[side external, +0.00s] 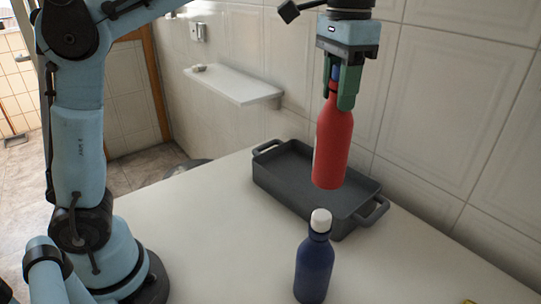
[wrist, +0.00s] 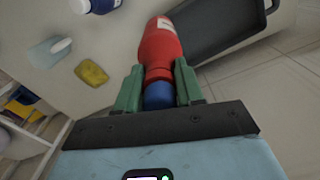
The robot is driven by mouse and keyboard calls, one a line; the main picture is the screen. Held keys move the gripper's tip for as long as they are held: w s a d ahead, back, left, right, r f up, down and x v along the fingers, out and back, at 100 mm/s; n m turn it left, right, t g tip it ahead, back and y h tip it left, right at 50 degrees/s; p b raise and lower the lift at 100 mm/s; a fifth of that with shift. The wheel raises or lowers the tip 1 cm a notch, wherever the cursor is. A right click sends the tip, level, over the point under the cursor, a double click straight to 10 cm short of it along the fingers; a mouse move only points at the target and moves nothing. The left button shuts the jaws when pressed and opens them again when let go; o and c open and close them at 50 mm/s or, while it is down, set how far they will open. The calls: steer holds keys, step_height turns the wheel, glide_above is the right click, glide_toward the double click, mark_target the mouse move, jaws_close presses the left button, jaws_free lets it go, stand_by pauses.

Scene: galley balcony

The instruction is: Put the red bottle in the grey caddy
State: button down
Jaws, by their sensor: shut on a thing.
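The red bottle (side external: 331,145) hangs upright in my gripper (side external: 343,88), which is shut on its neck. Its blue cap shows between the green fingers. In the wrist view the red bottle (wrist: 160,45) extends away from my gripper (wrist: 158,88). The grey caddy (side external: 280,186) is a rectangular tray-like container with a handle at each end, on the white table against the wall. In the side view the bottle's lower end overlaps the caddy and appears above it. The caddy (wrist: 205,28) also shows partly beside the bottle in the wrist view. I see nothing inside its visible part.
A dark blue bottle with a white cap (side external: 314,262) stands in front of the caddy. A yellow sponge-like item (wrist: 91,73) and a pale bluish item (wrist: 48,53) lie on the table. A white shelf (side external: 233,86) juts from the tiled wall. The table's left part (side external: 185,225) is clear.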

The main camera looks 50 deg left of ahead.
steer(key=w+d, duration=0.1)
steer(key=d, duration=0.4)
steer(key=w+a+f, duration=0.7)
steer(key=a+f, duration=0.1)
steer(key=f, duration=0.3)
steer(key=shift+w+a, duration=0.15)
steer(key=shift+a, duration=0.15)
steer(key=shift+f, duration=0.2)
steer(key=c, duration=0.7)
jaws_free()
